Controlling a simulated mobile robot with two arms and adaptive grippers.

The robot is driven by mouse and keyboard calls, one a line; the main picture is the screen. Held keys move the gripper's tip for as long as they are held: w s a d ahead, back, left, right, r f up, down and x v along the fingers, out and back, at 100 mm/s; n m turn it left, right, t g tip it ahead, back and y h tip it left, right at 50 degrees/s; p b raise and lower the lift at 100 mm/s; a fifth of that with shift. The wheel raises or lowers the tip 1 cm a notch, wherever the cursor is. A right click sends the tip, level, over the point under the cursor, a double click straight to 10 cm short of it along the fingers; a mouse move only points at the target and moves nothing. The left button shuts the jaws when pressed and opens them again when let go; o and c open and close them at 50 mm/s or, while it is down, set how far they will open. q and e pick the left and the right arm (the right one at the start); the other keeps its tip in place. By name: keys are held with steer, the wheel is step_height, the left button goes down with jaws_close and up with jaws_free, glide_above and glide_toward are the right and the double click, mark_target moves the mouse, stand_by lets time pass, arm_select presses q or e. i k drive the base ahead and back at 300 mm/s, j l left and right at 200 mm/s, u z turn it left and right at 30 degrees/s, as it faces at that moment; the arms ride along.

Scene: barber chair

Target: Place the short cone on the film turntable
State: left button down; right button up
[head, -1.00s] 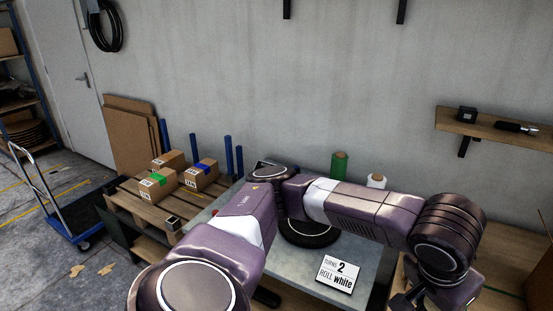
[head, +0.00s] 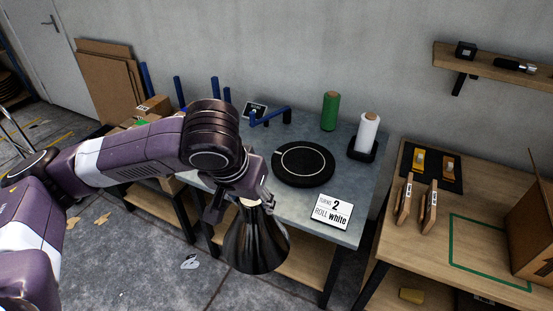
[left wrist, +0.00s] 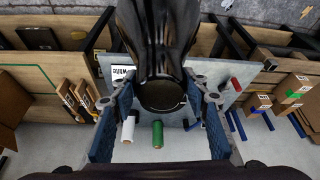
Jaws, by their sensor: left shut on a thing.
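My left gripper (head: 246,194) is shut on the narrow top of a dark, shiny cone (head: 256,242), which flares downward. The cone hangs nearly upright, overlapping the grey table's front edge in the head view. In the left wrist view the cone (left wrist: 160,45) shows between the two blue finger pads. The film turntable, a round black disc with a pale ring (head: 303,165), lies on the grey table, bare on top. It is behind and to the right of the cone, apart from it. My right gripper is in neither current view.
The grey table (head: 270,205) also holds a sign reading "TURNS 2 ROLL white" (head: 331,211), a green roll (head: 329,111), a white roll (head: 368,132) and a blue bar (head: 270,117). A wooden table (head: 440,225) with a cardboard box (head: 535,215) stands right.

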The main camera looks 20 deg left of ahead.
mark_target(303, 160)
steer(key=i+l+u, duration=0.25)
steer(key=i, duration=0.15)
steer(key=i+l+u, duration=0.25)
steer(key=i, duration=0.15)
steer(key=i+l, duration=0.35)
steer(key=i, duration=0.15)
